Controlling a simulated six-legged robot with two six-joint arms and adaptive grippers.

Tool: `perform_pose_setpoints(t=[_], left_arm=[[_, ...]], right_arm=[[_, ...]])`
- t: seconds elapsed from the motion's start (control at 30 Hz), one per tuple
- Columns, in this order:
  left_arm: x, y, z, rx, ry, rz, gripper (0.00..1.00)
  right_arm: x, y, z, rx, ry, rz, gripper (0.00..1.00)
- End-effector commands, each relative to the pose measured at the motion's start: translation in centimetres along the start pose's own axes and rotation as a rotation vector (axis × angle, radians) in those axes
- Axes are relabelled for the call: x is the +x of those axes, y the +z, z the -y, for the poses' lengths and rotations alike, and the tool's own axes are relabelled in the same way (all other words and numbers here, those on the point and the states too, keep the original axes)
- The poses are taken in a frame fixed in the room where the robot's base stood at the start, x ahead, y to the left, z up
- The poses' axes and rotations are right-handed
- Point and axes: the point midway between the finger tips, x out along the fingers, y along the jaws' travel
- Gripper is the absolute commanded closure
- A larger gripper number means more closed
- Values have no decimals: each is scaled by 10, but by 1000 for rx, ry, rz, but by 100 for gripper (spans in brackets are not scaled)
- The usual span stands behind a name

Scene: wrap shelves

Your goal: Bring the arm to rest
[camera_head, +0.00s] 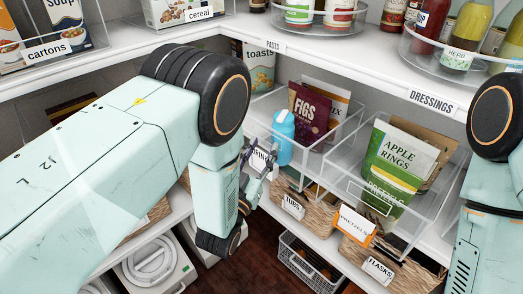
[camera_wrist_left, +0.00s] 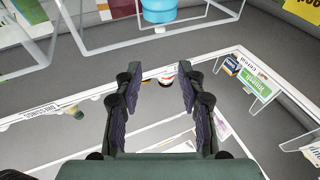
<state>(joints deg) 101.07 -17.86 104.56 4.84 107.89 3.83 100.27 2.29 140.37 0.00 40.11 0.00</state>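My left arm reaches in from the left in the head view. Its gripper (camera_head: 260,162) is beside the front of a clear bin with a blue bottle (camera_head: 283,136). In the left wrist view the two fingers of the gripper (camera_wrist_left: 158,78) stand apart with nothing held between them. The bottle's blue end (camera_wrist_left: 158,11) shows beyond the fingertips, apart from them. Part of my right arm shows at the right edge of the head view; its gripper is out of view.
White shelves (camera_head: 300,62) run around the corner. Clear bins hold a figs pouch (camera_head: 309,112) and an apple rings pouch (camera_head: 398,158). Wicker baskets (camera_head: 292,205) sit on the lower shelf. A wire basket (camera_head: 306,264) stands lower. Dark floor (camera_head: 258,245) shows between the shelves.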

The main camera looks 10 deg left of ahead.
Motion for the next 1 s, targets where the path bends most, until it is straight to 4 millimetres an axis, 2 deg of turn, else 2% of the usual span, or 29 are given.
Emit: perform_pose_setpoints(t=[0.37, 0.47, 0.57, 0.67, 0.8, 0.87, 0.9, 0.97, 1.0], left_arm=[[0, 2, 0, 2, 0, 7, 60], [-1, 16, 0, 8, -2, 73, 60], [-20, 52, 3, 18, -6, 255, 60], [-63, 99, 15, 28, -27, 507, 60], [-139, 151, 34, 28, -68, 826, 60], [-175, 168, 40, 22, -85, 955, 60], [-200, 177, 44, 15, -96, 1039, 60], [-238, 188, 48, 3, -113, 1161, 60], [-264, 193, 50, -7, -124, 1243, 60]], right_arm=[[0, 0, 0, 0, 0, 0, 60], [0, 0, 0, 0, 0, 0, 60], [0, 0, 0, 0, 0, 0, 60], [4, 0, 0, 0, 0, 0, 60], [15, 0, 0, 0, 0, 0, 60], [20, 0, 0, 0, 0, 0, 60], [24, 0, 0, 0, 0, 0, 60], [30, 0, 0, 0, 0, 0, 60], [35, 0, 0, 0, 0, 0, 60]])
